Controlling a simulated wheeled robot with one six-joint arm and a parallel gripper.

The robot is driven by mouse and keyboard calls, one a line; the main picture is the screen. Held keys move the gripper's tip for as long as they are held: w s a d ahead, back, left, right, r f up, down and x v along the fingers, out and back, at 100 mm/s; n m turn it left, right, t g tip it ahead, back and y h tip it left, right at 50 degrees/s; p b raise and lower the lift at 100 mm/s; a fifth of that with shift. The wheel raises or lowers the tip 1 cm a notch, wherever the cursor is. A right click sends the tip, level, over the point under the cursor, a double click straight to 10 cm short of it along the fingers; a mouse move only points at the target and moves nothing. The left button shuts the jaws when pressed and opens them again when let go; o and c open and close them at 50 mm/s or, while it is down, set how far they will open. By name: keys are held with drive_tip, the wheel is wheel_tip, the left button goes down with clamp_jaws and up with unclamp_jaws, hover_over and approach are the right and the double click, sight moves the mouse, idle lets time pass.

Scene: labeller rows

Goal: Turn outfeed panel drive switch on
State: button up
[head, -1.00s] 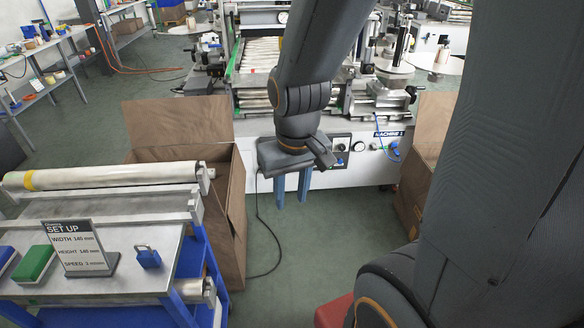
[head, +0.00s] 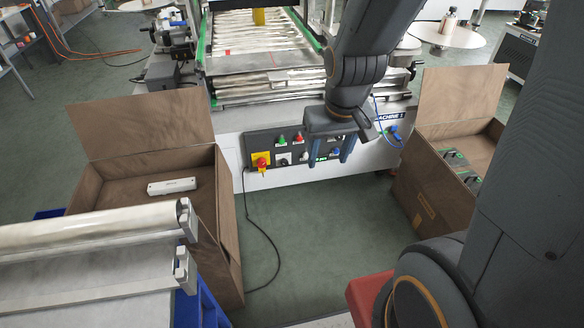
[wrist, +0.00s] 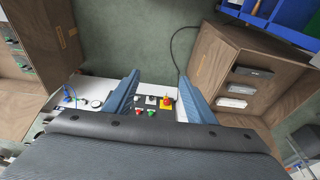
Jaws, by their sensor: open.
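The machine front carries a dark control panel (head: 290,147) with green, red, white and blue knobs or buttons and a yellow-backed red emergency stop (head: 261,163). I cannot tell which control is the outfeed drive switch, nor read its position. My gripper (head: 332,150) hangs in front of the panel's right part, fingers apart and empty, and hides some of the controls. In the wrist view the open blue fingers (wrist: 160,92) frame the panel controls (wrist: 150,102), with the emergency stop (wrist: 167,101) near the right finger. No touch is visible.
An open cardboard box (head: 226,225) with a white item (head: 172,186) stands left of the machine. Another box (head: 420,189) stands at right. A roller conveyor (head: 90,235) fills the lower left. A black cable (head: 275,245) lies on the otherwise clear green floor between them.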

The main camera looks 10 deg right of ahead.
sight(285, 165)
drive_tip(key=w+f+t+b, duration=0.8)
drive_tip(key=w+f+b, duration=1.5)
drive_tip(key=w+f, duration=0.9)
drive_tip(key=w+f+t+b, duration=0.4)
drive_tip(key=w+f+b, duration=0.4)
drive_tip(key=f+b, duration=0.4)
drive_tip(key=w+f+t+b, duration=0.3)
drive_tip(key=w+f+b, duration=0.6)
drive_tip(key=f, duration=0.5)
drive_tip(key=w+b, duration=0.3)
drive_tip(key=w, duration=0.3)
drive_tip(key=shift+r+b, duration=0.15)
drive_tip(key=shift+b, duration=0.25)
drive_tip(key=c, duration=1)
drive_tip(key=shift+c, duration=0.2)
